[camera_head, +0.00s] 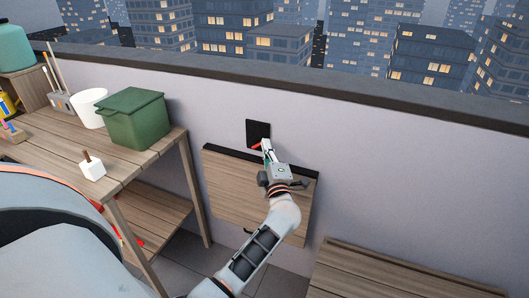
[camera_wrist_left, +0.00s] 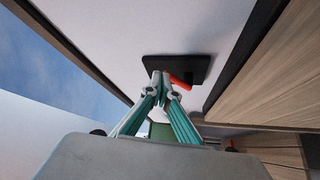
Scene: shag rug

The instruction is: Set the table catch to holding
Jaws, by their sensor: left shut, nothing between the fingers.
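The table catch is a small black plate (camera_head: 258,129) on the pale wall with a red lever (camera_head: 256,146) at its lower edge. The plate (camera_wrist_left: 190,66) and the lever (camera_wrist_left: 181,79) also show in the left wrist view. Below the plate, a wooden table leaf (camera_head: 225,185) hangs down against the wall under a black strip. My left gripper (camera_head: 266,147) is shut and empty, its tips close beside the lever. In the left wrist view the closed fingertips (camera_wrist_left: 161,80) lie by the lever's left end; I cannot tell whether they touch. My right gripper is out of view.
A wooden workbench (camera_head: 145,150) stands at left with a green bin (camera_head: 136,120), a white pot (camera_head: 88,108) and a white block with a brown peg (camera_head: 92,168). A slatted wooden bench (camera_head: 385,275) is at lower right. The wall right of the leaf is clear.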

